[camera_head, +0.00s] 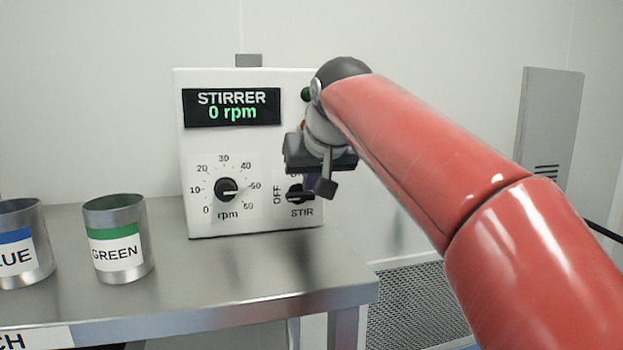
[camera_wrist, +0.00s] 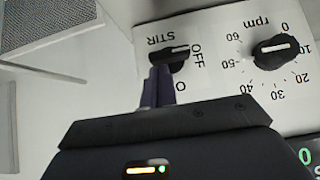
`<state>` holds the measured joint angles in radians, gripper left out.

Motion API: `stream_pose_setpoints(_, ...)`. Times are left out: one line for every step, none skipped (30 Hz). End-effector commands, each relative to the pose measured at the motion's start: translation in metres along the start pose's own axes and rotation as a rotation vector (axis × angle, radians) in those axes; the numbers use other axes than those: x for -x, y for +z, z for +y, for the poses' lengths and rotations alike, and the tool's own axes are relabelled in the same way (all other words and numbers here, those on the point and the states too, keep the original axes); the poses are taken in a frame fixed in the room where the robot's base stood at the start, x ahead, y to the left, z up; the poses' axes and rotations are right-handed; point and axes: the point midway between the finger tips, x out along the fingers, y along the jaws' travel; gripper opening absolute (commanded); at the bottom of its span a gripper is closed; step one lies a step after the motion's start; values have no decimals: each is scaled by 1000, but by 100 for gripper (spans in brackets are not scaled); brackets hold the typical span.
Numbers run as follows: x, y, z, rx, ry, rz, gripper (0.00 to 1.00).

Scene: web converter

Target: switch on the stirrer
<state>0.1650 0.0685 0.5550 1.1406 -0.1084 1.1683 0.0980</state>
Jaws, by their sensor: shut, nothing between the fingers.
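The stirrer (camera_head: 250,146) is a white box on the bench; its display (camera_head: 231,107) reads 0 rpm. Its black STIR switch (camera_head: 294,193) is partly hidden by my gripper in the head view. In the wrist view, the switch (camera_wrist: 168,54) has its white mark toward OFF. My gripper (camera_head: 309,186) is in front of the panel at the switch. Its fingers (camera_wrist: 156,82) are shut and empty, with the tips right at the switch's edge; I cannot tell whether they touch it.
The rpm dial (camera_head: 227,189) is left of the switch. A green-labelled metal cup (camera_head: 117,262) and a blue-labelled one (camera_head: 20,268) stand on the bench (camera_head: 190,285) at left. The bench ends just right of the stirrer. A grey panel (camera_head: 545,125) is at the right wall.

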Motion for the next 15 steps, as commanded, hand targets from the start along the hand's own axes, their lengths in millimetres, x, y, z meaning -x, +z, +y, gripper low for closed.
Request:
stream_pose_setpoints(0, 0, 0, 0, 0, 0, 0)
stream_pose_setpoints(0, 0, 0, 0, 0, 0, 0)
stream_pose_setpoints(0, 0, 0, 0, 0, 0, 0)
stream_pose_setpoints(0, 0, 0, -1, -1, 0, 0)
stream_pose_setpoints(0, 0, 0, -3, -2, 0, 0)
stream_pose_setpoints(0, 0, 1, -6, -5, 0, 0)
stream_pose_setpoints(0, 0, 1, -9, -8, 0, 0)
stream_pose_setpoints(0, 0, 1, -14, -12, 0, 0)
stream_pose_setpoints(-1, 1, 2, -21, -20, 0, 0)
stream_pose_setpoints(-1, 1, 2, -27, -25, 0, 0)
stream_pose_setpoints(-1, 1, 2, -31, -30, 0, 0)
stream_pose_setpoints(-1, 1, 2, -36, -36, 0, 0)
stream_pose_setpoints(-1, 1, 2, -38, -39, 0, 0)
stream_pose_setpoints(-1, 1, 2, -41, -41, 0, 0)
stream_pose_setpoints(-1, 1, 2, -44, -44, 0, 0)
